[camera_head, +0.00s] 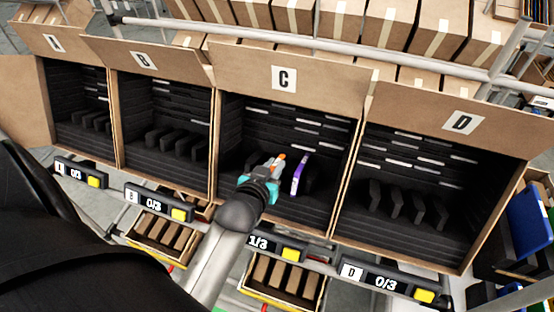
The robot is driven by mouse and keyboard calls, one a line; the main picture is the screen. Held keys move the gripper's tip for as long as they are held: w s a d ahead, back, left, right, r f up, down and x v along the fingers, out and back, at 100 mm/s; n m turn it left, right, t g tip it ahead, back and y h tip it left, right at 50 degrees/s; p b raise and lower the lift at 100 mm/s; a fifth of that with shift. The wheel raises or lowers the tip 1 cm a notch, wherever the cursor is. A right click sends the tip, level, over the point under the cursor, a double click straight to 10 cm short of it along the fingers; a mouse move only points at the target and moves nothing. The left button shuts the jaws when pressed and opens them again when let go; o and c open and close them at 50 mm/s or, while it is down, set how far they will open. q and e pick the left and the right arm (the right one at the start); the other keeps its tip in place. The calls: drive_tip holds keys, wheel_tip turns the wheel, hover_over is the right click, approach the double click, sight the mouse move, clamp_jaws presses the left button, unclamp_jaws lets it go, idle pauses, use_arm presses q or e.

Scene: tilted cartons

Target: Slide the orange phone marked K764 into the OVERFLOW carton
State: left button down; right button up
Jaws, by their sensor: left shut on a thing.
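My left gripper (270,172) reaches into carton C (283,78), among its black foam dividers. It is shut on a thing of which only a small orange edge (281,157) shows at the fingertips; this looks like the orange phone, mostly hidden. No K764 marking can be read. A purple phone (299,175) stands upright in carton C just right of the gripper, with a small gap between them. No carton marked OVERFLOW can be made out. My right gripper is not in view.
Open tilted cartons A (55,43), B (143,58) and D (462,122) stand beside C, with black dividers and no phones visible. Displays below read 0/3 at A, B and D, and 1/3 under C. Lower boxes (166,234) sit beneath; a rail (330,52) runs behind.

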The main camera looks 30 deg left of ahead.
use_arm(q)
drive_tip(key=shift+w+r+v, duration=0.1)
drive_tip(key=shift+r+v, duration=0.1)
drive_tip(key=shift+v, duration=1.25)
drive_tip(key=shift+w+r+v, duration=0.1)
drive_tip(key=shift+r+v, duration=0.05)
drive_tip(key=shift+v, duration=1.3)
drive_tip(key=shift+w+r+v, duration=0.1)
drive_tip(key=shift+r+v, duration=0.1)
drive_tip(key=shift+v, duration=1.25)
